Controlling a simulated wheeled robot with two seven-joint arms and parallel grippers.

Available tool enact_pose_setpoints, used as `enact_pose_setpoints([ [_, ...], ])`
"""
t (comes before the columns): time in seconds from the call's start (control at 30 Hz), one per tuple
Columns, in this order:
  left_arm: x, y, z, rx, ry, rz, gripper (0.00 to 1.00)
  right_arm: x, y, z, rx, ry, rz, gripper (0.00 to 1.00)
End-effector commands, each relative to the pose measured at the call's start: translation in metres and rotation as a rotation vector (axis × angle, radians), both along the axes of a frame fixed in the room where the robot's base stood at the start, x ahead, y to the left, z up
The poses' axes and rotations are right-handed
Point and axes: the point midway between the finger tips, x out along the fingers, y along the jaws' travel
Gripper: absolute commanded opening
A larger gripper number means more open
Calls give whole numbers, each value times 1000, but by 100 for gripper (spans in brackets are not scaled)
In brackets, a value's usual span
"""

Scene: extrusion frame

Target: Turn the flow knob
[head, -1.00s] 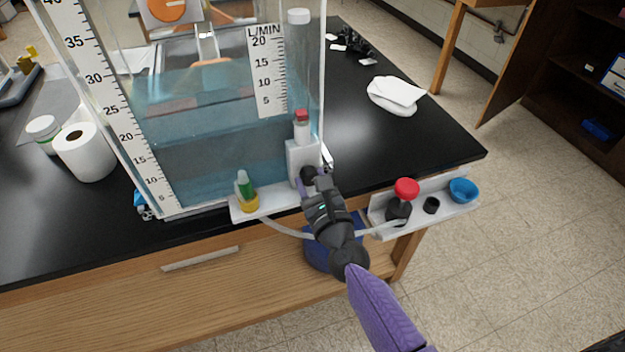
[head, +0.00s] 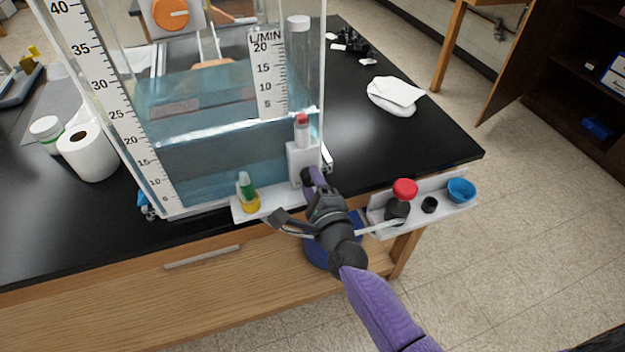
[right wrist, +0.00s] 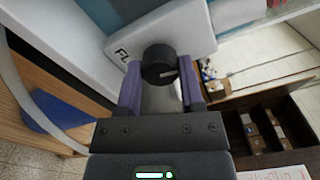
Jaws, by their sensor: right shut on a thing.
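The flow knob (head: 306,174) is a small black round knob on the front of the white flowmeter block (head: 301,160) at the tank's lower right corner. In the right wrist view the knob (right wrist: 158,60) shows a pale pointer line, and the block face (right wrist: 190,38) carries partly hidden letters starting "FL". My right gripper (head: 312,178) is shut on the knob, with a purple finger on either side of it in the wrist view (right wrist: 160,82). My left gripper is not in view.
A clear tank (head: 170,205) stands behind; a blue container (head: 318,255) is below.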

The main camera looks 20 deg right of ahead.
Motion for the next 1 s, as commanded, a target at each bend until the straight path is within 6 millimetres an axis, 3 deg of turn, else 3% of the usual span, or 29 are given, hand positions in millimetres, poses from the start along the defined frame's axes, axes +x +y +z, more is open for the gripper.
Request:
enact_pose_setpoints([
  [1.0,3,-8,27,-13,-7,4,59,0,0,-1,-962,-28,3,0],
])
